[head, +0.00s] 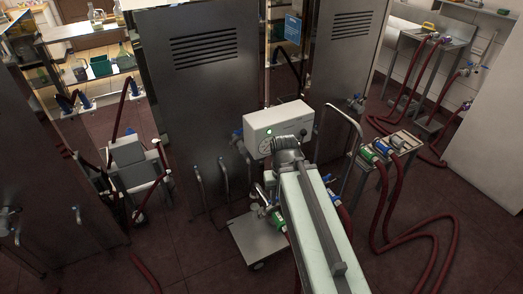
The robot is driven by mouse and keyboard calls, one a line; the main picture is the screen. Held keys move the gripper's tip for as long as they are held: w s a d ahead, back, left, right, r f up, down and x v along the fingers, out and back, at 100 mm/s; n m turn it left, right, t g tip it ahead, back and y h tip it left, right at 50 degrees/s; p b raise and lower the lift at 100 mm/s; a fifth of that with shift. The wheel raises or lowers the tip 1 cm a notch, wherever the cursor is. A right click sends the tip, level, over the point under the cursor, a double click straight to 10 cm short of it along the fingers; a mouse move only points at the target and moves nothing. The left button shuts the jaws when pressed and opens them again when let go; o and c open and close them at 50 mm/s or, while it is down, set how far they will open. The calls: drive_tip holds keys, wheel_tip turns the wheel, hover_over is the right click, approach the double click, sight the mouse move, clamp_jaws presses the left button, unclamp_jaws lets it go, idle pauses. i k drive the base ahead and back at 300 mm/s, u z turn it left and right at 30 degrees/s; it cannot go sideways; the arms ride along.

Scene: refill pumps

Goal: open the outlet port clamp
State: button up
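A pale pump box (264,128) with a round dial and a small green light stands on a wheeled cart (257,241) at the centre. My long pale arm reaches up from the bottom edge and covers part of the pump and what lies below it. A green fitting (278,219) shows just left of my arm, low on the pump side. A blue fitting (333,196) with a dark red hose shows just right of it. I cannot make out the outlet port clamp among these small parts. My gripper does not show; my own arm probably hides it.
Tall steel cabinets (199,110) stand behind the pump. A steel stand (393,150) with green and blue couplings is to the right, with red hoses (437,235) looping onto the floor. Another pump (128,160) is at left. Dark floor (190,250) is open at lower left.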

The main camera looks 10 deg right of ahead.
sight(278, 205)
drive_tip(key=u, duration=2.35)
drive_tip(key=k, duration=1)
drive_tip(key=z, duration=1.05)
drive_tip(key=i, duration=1)
drive_tip(key=u, duration=0.05)
